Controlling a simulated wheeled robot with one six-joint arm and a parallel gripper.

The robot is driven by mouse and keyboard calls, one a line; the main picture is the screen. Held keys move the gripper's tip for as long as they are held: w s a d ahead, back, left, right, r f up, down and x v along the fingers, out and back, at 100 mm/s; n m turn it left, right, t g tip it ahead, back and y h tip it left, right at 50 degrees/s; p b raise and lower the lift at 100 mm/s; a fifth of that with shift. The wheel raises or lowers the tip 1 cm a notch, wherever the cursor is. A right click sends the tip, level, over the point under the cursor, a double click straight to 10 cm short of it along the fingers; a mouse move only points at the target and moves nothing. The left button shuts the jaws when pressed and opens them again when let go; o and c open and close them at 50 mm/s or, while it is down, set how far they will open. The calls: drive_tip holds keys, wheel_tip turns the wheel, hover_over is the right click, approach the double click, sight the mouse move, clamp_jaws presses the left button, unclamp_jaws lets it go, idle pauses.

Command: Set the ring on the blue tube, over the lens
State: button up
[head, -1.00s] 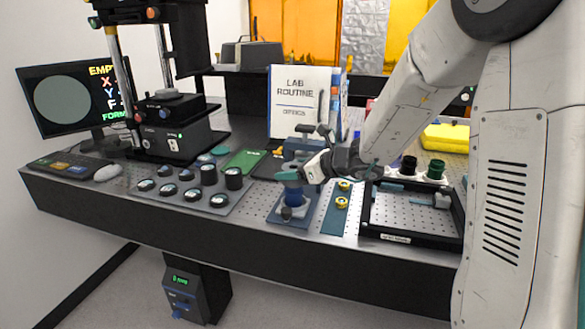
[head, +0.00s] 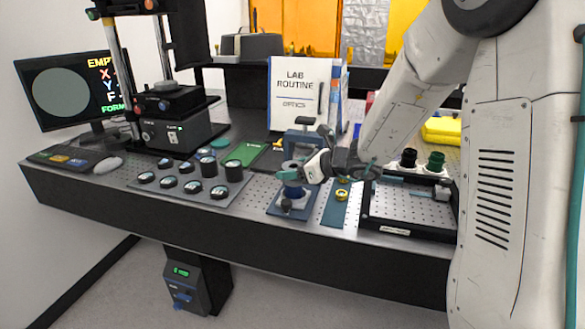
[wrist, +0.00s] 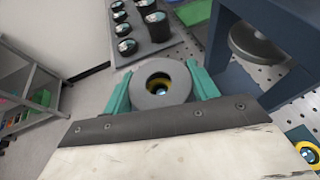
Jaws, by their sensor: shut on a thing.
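My gripper (wrist: 160,92) has teal fingers, shut on a grey ring (wrist: 180,76) from both sides. Through the ring's hole in the wrist view I see a yellow inner band (wrist: 160,79) and a small shiny bluish centre; how much of this is the lens I cannot tell. In the head view my gripper (head: 292,174) is right at the top of the blue tube (head: 293,190), which stands on a blue base plate. The fingers hide the tube's top and most of the ring. Whether the ring touches the tube I cannot tell.
A dark blue frame (wrist: 240,55) stands close behind the tube. A blue strip with a yellow ring (head: 342,195) lies to the right, then a black-framed tray (head: 410,232). A grey plate with several black cylinders (head: 215,197) is at left.

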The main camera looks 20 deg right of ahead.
drive_tip(key=o, duration=1)
drive_tip(key=v, duration=0.7)
drive_tip(key=shift+s+d+r, duration=0.2)
drive_tip(key=shift+s, duration=0.05)
